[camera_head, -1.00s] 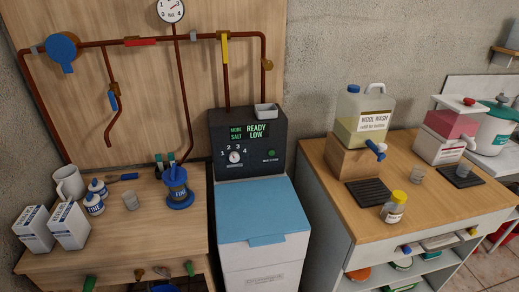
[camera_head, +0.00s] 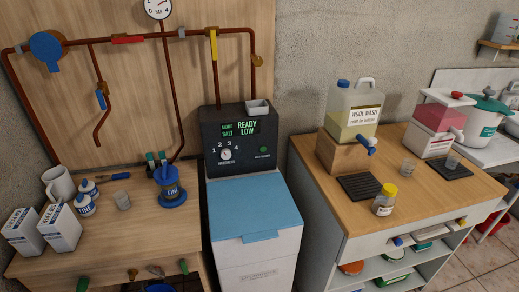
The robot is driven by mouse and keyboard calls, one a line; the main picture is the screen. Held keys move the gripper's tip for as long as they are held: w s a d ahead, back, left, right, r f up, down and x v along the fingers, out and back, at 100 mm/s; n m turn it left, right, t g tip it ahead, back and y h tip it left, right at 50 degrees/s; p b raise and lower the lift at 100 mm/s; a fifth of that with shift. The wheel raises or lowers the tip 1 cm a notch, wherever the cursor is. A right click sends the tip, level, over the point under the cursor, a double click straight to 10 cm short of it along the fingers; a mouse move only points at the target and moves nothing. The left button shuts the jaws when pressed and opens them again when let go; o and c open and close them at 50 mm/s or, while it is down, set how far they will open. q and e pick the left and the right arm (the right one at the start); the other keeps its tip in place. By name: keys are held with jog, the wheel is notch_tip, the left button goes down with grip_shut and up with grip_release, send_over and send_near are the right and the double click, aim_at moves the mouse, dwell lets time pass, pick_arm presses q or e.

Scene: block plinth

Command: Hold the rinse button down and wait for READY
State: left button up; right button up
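The softener unit (camera_head: 258,258) stands in the middle with a dark control panel (camera_head: 285,135) on top. Its lit display (camera_head: 239,129) shows green text that reads MODE SALT on the left and READY LOW on the right. A round green button (camera_head: 264,149) sits at the panel's lower right; its label is too small to read. A white dial (camera_head: 226,155) with numbers 1 to 4 around it is left of the button. The blue lid (camera_head: 252,207) in front is closed. Nothing touches the button. Neither of my grippers shows in the view.
Left worktop (camera_head: 125,235) holds a mug (camera_head: 59,183), white cartons (camera_head: 60,228), small jars and a blue tin (camera_head: 171,190). Right worktop (camera_head: 342,202) holds a wool wash jug (camera_head: 355,105) on a wooden block and a yellow-capped jar (camera_head: 384,199). Copper pipes (camera_head: 132,38) run above.

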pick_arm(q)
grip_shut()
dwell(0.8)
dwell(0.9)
